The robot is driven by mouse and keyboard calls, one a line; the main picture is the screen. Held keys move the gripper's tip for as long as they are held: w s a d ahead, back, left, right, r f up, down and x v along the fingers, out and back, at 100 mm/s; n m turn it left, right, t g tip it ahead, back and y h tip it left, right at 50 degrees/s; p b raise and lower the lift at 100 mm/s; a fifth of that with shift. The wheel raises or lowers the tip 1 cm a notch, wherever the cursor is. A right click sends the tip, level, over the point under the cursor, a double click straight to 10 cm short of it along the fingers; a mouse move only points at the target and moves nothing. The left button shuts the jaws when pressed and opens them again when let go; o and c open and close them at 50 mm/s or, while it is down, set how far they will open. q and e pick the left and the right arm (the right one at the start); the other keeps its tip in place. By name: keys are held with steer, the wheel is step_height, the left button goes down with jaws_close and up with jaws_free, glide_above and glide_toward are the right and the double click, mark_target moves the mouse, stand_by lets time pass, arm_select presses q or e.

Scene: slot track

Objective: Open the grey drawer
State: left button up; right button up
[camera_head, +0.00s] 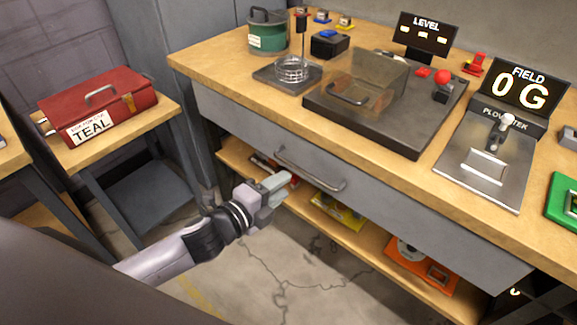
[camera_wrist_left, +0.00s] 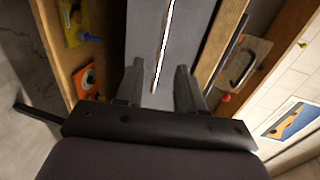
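The grey drawer (camera_head: 400,220) is a wide grey front under the wooden bench top, and it looks shut. Its metal bar handle (camera_head: 312,174) runs along the front. My left gripper (camera_head: 282,186) is in front of the drawer, just below and near the handle's left end. In the left wrist view the two fingers of the left gripper (camera_wrist_left: 160,74) are apart, with the grey drawer front (camera_wrist_left: 140,30) beyond them. The bright handle bar (camera_wrist_left: 163,45) lines up with the gap; I cannot tell whether it touches a finger. My right gripper is not in view.
The bench top (camera_head: 225,80) carries a dark tray (camera_head: 400,132) with a clear box, a green pot (camera_head: 268,34) and a sign reading 0 G (camera_head: 520,88). A low shelf (camera_head: 325,215) holds several items below the drawer. A red toolbox (camera_head: 110,92) stands on a side table.

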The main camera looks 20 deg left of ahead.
mark_target(301, 172)
arm_select(q)
steer(key=x, duration=0.7)
steer(key=shift+b, duration=0.3)
jaws_close()
